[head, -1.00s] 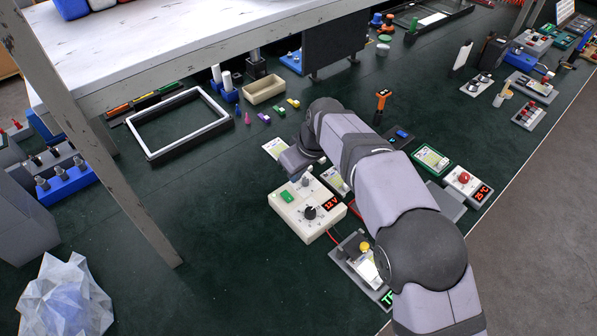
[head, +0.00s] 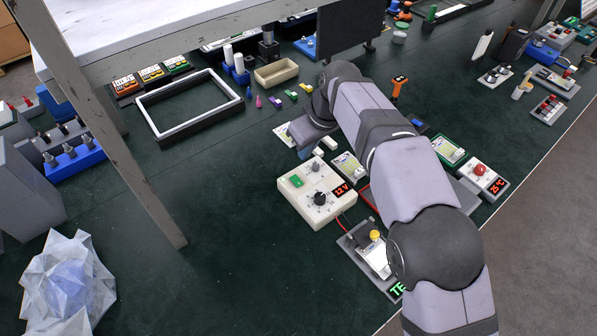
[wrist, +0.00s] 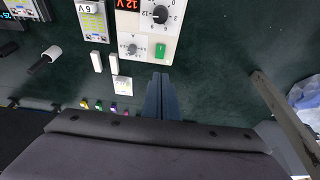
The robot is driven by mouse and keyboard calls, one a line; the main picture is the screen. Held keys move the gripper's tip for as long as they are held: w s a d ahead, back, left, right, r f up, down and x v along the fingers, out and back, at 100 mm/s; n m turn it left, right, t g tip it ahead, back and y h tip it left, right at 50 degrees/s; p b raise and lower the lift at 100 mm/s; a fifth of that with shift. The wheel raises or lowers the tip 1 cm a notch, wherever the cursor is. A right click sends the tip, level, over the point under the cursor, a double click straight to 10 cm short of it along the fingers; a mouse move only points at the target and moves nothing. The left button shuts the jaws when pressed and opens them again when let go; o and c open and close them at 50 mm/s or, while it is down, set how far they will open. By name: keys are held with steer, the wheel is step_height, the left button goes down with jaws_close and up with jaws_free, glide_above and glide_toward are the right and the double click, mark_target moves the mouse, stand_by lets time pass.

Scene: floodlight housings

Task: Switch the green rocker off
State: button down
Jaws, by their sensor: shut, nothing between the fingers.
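The green rocker (head: 296,181) sits on the top face of a cream power supply box (head: 285,195), beside a small dial and a black knob (head: 320,199). The box display reads 12 V. In the wrist view the green rocker (wrist: 160,50) lies just beyond my fingertips, with a visible gap in the picture. Which side of the rocker is pressed is too small to tell. My gripper (wrist: 158,78) is shut and empty, pointing towards the box's edge.
Two white blocks (wrist: 97,61) lie next to the box, near a 6 V unit (wrist: 92,22). A unit with a yellow button (head: 375,235) stands in front of the box. A grey table leg (head: 130,170) stands to the left. The green surface left of the box is clear.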

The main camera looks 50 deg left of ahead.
steer(key=shift+s+a, duration=0.1)
steer(key=shift+a, duration=0.05)
stand_by(0.4)
steer(key=p, duration=0.3)
glide_above(293, 178)
steer(key=d, duration=0.1)
steer(key=f, duration=1.1)
steer(key=shift+d+f, duration=0.2)
steer(key=shift+f, duration=0.15)
steer(key=shift+p+x, duration=0.3)
steer(key=shift+x, duration=0.5)
steer(key=shift+d+f, duration=0.1)
steer(key=shift+d, duration=0.05)
